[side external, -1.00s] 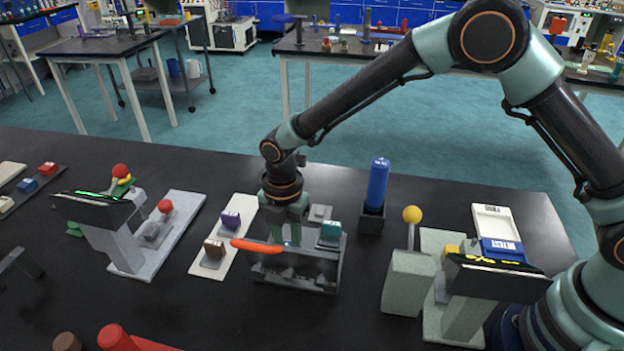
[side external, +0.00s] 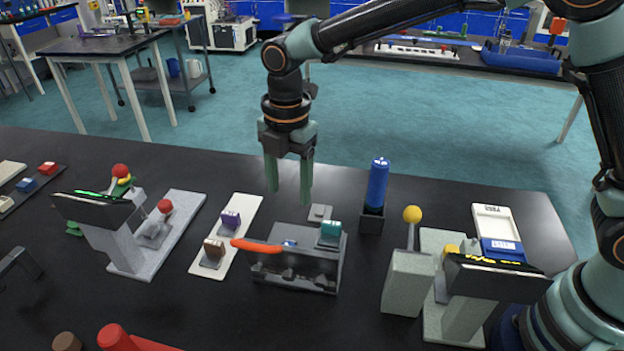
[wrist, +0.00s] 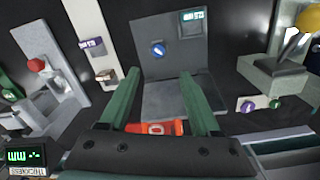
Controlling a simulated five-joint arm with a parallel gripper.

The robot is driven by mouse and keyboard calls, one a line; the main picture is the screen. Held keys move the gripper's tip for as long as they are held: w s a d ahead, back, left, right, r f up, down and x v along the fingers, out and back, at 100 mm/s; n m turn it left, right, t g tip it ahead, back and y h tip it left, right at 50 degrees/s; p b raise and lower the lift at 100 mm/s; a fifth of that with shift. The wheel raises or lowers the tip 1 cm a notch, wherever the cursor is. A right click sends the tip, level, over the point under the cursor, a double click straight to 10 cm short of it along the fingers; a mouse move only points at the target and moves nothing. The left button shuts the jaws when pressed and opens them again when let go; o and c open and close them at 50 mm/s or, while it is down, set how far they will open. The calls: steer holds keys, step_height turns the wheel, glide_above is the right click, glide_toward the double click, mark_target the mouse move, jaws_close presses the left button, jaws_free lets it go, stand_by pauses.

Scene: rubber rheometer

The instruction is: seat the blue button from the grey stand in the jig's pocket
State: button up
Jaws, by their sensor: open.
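The blue button (side external: 290,243) sits low in the top of the dark grey jig (side external: 318,273), in its pocket as far as I can see. The wrist view shows the button (wrist: 158,50) as a small blue disc with a pale mark, within the jig's face (wrist: 137,40). I cannot tell whether it is fully down. The small grey stand (side external: 320,213) behind the jig looks empty. My gripper (side external: 289,194) is open and empty above and behind the jig, with its fingers pointing down. The wrist view shows the fingers (wrist: 162,77) apart with nothing between them.
A blue cylinder (side external: 377,186) and a yellow-knobbed lever (side external: 412,214) stand right.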

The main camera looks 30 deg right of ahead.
steer(key=s+d+r+m+t, duration=0.1)
steer(key=s+d+r+m, duration=0.1)
steer(key=d+r+m, duration=0.5)
steer(key=s+d+r+m+t, duration=0.3)
steer(key=s+d+m, duration=0.8)
steer(key=d+m, duration=0.4)
steer(key=shift+d+m+t, duration=0.25)
steer(key=shift+m+t, duration=0.45)
steer(key=shift+m, duration=0.2)
